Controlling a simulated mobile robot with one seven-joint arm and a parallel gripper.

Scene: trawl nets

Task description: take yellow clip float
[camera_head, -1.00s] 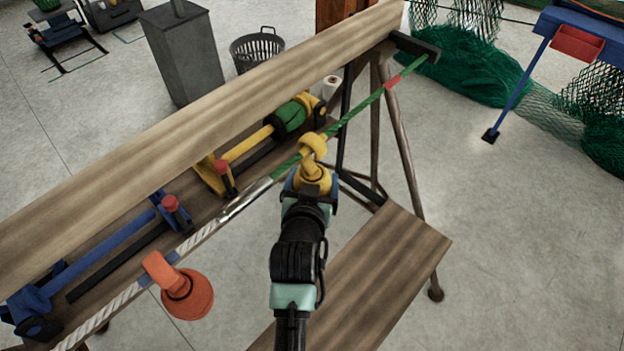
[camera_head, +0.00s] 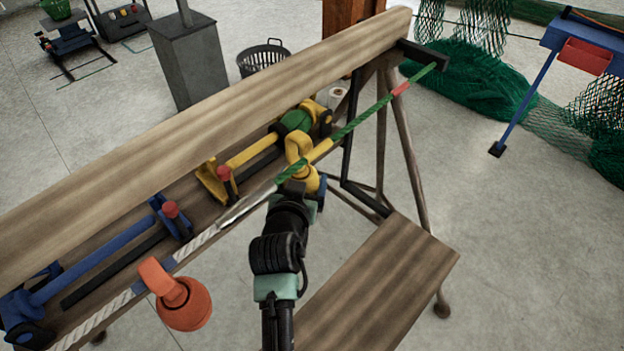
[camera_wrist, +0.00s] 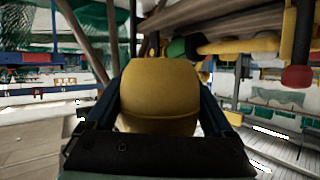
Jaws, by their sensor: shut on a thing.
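The yellow clip float (camera_head: 299,146) is at the green rope (camera_head: 362,117), with its hook-shaped clip upward and its round body low. My gripper (camera_head: 302,187) is shut on the float's body. In the wrist view the yellow body (camera_wrist: 160,95) fills the space between my two dark blue fingers (camera_wrist: 160,120). The clip overlaps the rope in the head view, beside a yellow band (camera_head: 319,151) on it. I cannot tell whether the clip is still around the rope or clear of it. The clip is not clearly visible in the wrist view.
An orange clip float (camera_head: 183,303) hangs on the white rope (camera_head: 205,240) at lower left. A wooden beam (camera_head: 180,150) runs behind, with yellow (camera_head: 250,150) and blue (camera_head: 90,255) clamp-like tools beside it. A wooden board (camera_head: 385,285) lies right of my arm.

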